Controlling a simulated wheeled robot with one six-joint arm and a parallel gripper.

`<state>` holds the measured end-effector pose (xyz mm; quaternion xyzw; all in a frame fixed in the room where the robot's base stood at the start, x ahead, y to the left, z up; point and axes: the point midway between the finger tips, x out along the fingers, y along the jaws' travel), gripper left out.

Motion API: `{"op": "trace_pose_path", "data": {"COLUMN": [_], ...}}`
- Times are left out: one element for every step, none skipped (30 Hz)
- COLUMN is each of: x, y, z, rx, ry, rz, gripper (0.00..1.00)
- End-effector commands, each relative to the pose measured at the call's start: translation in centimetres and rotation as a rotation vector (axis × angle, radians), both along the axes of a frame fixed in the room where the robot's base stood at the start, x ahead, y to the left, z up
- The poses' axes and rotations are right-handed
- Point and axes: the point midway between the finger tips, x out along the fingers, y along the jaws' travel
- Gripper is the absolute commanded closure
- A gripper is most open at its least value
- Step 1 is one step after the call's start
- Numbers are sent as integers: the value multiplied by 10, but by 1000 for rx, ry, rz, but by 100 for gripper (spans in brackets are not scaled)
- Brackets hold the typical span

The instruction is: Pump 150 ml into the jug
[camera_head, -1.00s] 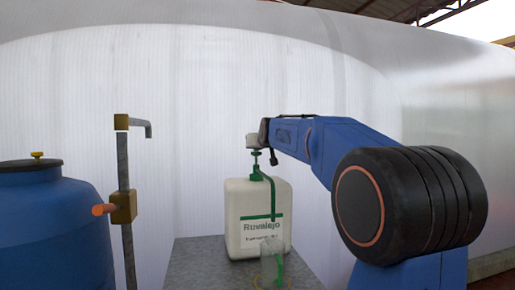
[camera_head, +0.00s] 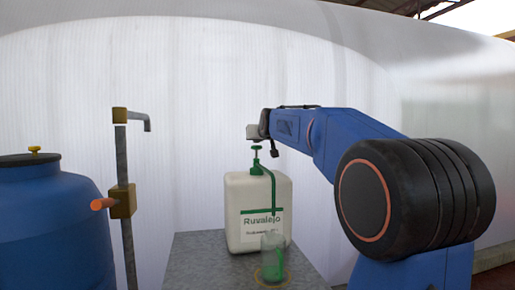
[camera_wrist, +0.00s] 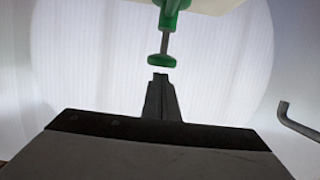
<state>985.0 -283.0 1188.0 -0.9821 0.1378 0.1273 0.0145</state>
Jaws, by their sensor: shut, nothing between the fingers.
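A white canister (camera_head: 259,190) labelled Ruvalejo stands on a grey surface, with a green pump on top. The round pump knob (camera_head: 256,148) is up on its stem, and a green spout tube (camera_head: 272,190) runs down the front. A clear jug (camera_head: 273,258) with a green tint stands in front, below the tube; its liquid level is hard to read. My gripper (camera_head: 253,134) is above the knob. In the wrist view my gripper (camera_wrist: 160,78) is shut and empty, its tips a small gap from the knob (camera_wrist: 161,61).
A grey pipe with a tap (camera_head: 140,119) and brass fitting stands left of the canister. A blue barrel (camera_head: 45,215) is at far left. A pale wall (camera_head: 210,90) is behind. The grey stand (camera_head: 195,262) has bare room left of the jug.

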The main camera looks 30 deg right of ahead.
Motion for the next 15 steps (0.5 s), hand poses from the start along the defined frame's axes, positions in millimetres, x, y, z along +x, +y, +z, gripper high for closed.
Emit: {"op": "trace_pose_path", "data": {"x": [-6, -11, -16, -20, -24, -30, -34, -39, -45, -50, -55, -61, -65, -69, -74], "y": [2, 3, 5, 6, 7, 9, 10, 11, 13, 14, 16, 18, 19, 20, 21], "z": [6, 6, 7, 8, 10, 12, 13, 14, 16, 17, 18, 21, 22, 22, 24], "rx": [-1, -1, -1, -1, -1, -1, -1, -1, -1, -1, -1, -2, -2, -1, -1], "ry": [-4, -3, -3, -4, -5, -5, -5, -5, -5, -4, -5, -6, -6, -5, -5], "rz": [0, 0, 0, 0, 0, 0, 0, 0, 0, 0, 0, 0, 0, 0, 0], "gripper": [100, 100, 100, 100, 100, 100, 100, 100, 100, 100, 100, 100, 100, 100, 100]}}
